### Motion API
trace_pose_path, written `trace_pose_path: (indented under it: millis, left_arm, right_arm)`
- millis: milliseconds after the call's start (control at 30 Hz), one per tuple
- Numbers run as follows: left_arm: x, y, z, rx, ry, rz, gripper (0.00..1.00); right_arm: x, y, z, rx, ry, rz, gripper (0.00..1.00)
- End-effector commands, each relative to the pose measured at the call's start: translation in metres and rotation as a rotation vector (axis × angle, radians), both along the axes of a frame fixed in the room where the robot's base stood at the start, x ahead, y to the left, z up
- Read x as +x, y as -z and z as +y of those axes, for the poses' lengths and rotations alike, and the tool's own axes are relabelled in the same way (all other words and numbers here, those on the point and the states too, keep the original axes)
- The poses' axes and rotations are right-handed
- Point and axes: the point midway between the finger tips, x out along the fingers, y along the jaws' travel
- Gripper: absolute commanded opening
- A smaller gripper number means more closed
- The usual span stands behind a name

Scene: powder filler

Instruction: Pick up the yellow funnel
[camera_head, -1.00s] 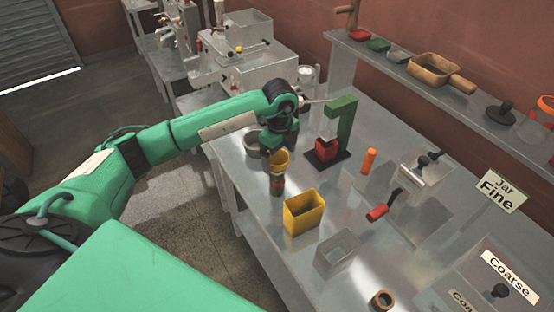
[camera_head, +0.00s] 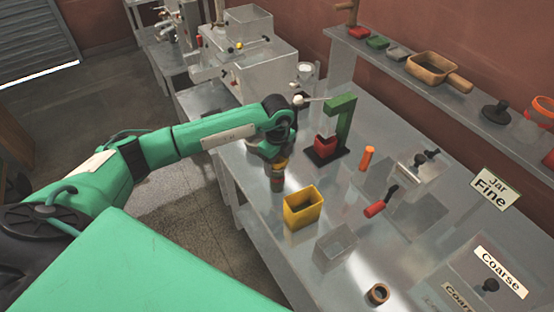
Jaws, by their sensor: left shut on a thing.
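The yellow funnel (camera_head: 282,164) is mostly hidden behind my left gripper; only a small yellow part shows. It is at the top of a dark jar with a reddish band (camera_head: 277,183), near the table's left edge. My left gripper (camera_head: 275,160) reaches down over the funnel and is shut on it. I cannot tell whether the funnel is clear of the jar. My right gripper is not in view.
An open yellow box (camera_head: 303,209) and a clear box (camera_head: 335,246) stand in front of the jar. A green stand with a red cup (camera_head: 325,146) is behind to the right. An orange-handled item (camera_head: 367,158) and a red-handled scoop (camera_head: 376,208) lie farther right.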

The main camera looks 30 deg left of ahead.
Motion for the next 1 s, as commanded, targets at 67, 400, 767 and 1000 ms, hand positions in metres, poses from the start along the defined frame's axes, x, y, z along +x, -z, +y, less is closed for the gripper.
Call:
trace_pose_path:
  millis: [67,400,767,1000]
  left_arm:
    - [0.0,0.0,0.0,0.0,0.0,0.0,0.41]
    - [0.001,-0.017,0.0,-0.001,0.0,-0.004,0.4]
    - [0.001,-0.093,0.0,0.0,0.002,-0.007,0.4]
    - [0.001,-0.151,0.0,0.0,0.001,-0.005,0.4]
  right_arm:
    - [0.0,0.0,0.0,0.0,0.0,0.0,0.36]
    - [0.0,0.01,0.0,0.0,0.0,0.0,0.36]
    - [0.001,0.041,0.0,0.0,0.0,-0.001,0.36]
    - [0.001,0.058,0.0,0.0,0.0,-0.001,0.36]
